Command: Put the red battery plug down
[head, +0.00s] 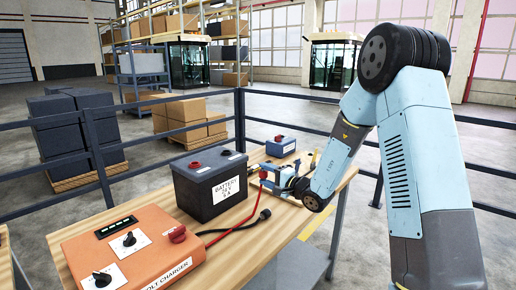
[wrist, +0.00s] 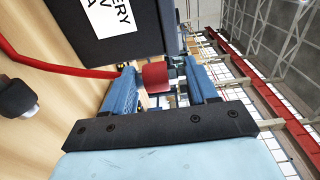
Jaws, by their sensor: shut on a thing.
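My gripper (head: 268,177) is at the table's far right part, just right of the black battery box (head: 209,190). In the wrist view my gripper (wrist: 161,84) has its two blue fingers on either side of the red battery plug (wrist: 157,76). It is shut on the plug. The plug shows as a small red spot (head: 263,174) in the head view, partly hidden by the fingers. A red cable (wrist: 50,66) runs in from the left towards the fingers. I cannot tell whether the plug touches anything else.
An orange charger (head: 135,255) with knobs stands on the wooden table (head: 276,235) at front left. A black clamp or plug end (head: 265,214) lies on the table with its cable. A small blue box (head: 281,147) stands behind my gripper. Dark railings (head: 240,120) run behind the table.

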